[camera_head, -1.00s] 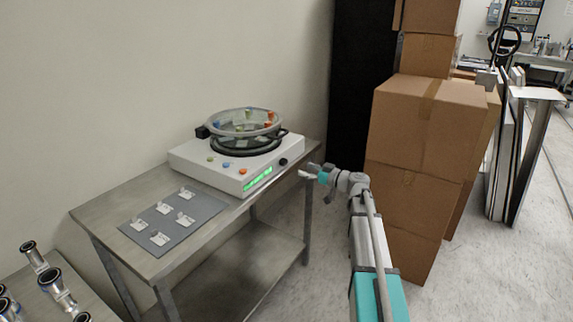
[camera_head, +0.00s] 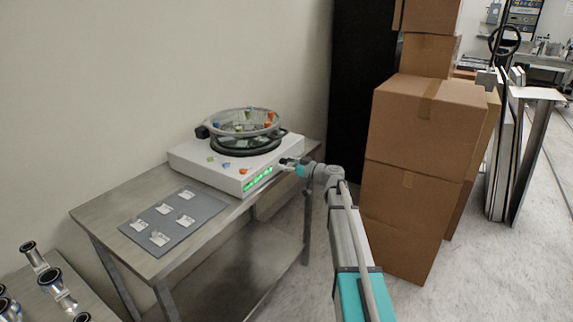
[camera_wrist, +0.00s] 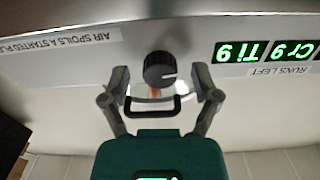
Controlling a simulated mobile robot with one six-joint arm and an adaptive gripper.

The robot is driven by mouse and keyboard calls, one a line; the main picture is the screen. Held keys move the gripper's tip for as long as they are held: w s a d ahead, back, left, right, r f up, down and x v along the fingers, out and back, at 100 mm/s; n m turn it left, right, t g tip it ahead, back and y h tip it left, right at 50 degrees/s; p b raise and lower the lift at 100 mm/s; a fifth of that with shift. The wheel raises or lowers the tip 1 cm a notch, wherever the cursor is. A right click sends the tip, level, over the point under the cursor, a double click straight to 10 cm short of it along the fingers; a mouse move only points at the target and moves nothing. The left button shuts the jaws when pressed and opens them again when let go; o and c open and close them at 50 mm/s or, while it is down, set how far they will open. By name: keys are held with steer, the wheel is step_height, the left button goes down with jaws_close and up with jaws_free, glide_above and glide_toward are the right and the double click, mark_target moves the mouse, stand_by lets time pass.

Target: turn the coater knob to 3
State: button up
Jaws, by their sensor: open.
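The coater (camera_head: 222,155) is a white box with a round glass-lidded chamber on top, standing on the metal table. In the head view my gripper (camera_head: 287,162) is at the right end of the coater's front and hides the knob.
A green display (camera_wrist: 268,50) reads "Ti 9" and "Cr 9" upside down. A grey mat (camera_head: 172,218) with several small white pieces lies on the table (camera_head: 103,212). Stacked cardboard boxes (camera_head: 415,125) stand close to the right of my arm. Metal fittings (camera_head: 55,285) stand at the lower left.

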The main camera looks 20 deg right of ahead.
jaws_close()
steer(key=shift+m, duration=0.3)
steer(key=m, duration=0.7)
steer(key=shift+m, duration=0.4)
steer(key=m, duration=0.3)
steer(key=shift+m, duration=2.2)
